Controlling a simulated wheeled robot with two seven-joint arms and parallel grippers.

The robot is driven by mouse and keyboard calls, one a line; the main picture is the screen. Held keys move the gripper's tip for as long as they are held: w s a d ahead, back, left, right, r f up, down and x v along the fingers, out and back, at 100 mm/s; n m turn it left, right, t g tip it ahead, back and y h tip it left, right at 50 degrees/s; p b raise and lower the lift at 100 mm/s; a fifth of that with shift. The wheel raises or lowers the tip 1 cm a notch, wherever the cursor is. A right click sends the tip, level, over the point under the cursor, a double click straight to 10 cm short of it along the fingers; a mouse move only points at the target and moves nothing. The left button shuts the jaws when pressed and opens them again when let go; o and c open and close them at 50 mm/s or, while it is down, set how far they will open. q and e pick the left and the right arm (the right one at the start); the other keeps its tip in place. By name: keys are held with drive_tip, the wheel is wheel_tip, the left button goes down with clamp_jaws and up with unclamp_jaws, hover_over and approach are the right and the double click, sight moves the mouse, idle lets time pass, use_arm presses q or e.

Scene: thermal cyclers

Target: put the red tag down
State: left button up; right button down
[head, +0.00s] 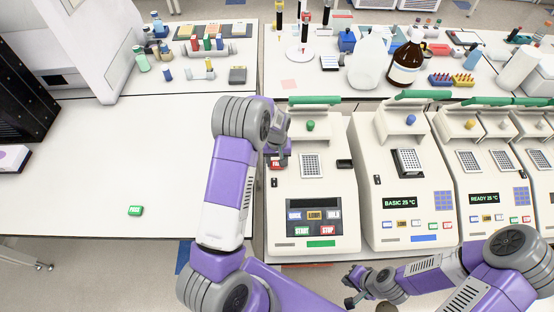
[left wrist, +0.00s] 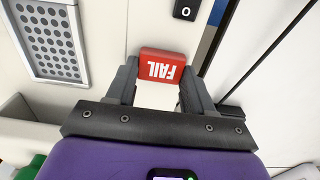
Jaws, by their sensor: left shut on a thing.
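In the head view the tag (head: 276,162) shows partly under my left gripper (head: 278,155), at the upper left of the first thermal cycler (head: 312,262). I cannot tell whether the tag touches the cycler. My right gripper (head: 350,291) is in front of the cyclers, low in the head view, with its fingers apart and nothing seen between them.
A green tag (head: 135,210) lies on the clear left table (head: 90,160). A second cycler (head: 405,185) stands to the right. A black switch (left wrist: 187,9) is close to the red tag. Bottles, including a brown one (head: 406,62), and racks fill the back benches.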

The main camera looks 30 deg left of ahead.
sight(277, 163)
use_arm(q)
drive_tip(key=shift+f, duration=0.1)
drive_tip(key=o, duration=1)
drive_tip(key=shift+r, duration=0.25)
wheel_tip(277, 163, up, 12)
drive_tip(key=b, duration=0.1)
drive_tip(key=shift+f, duration=0.1)
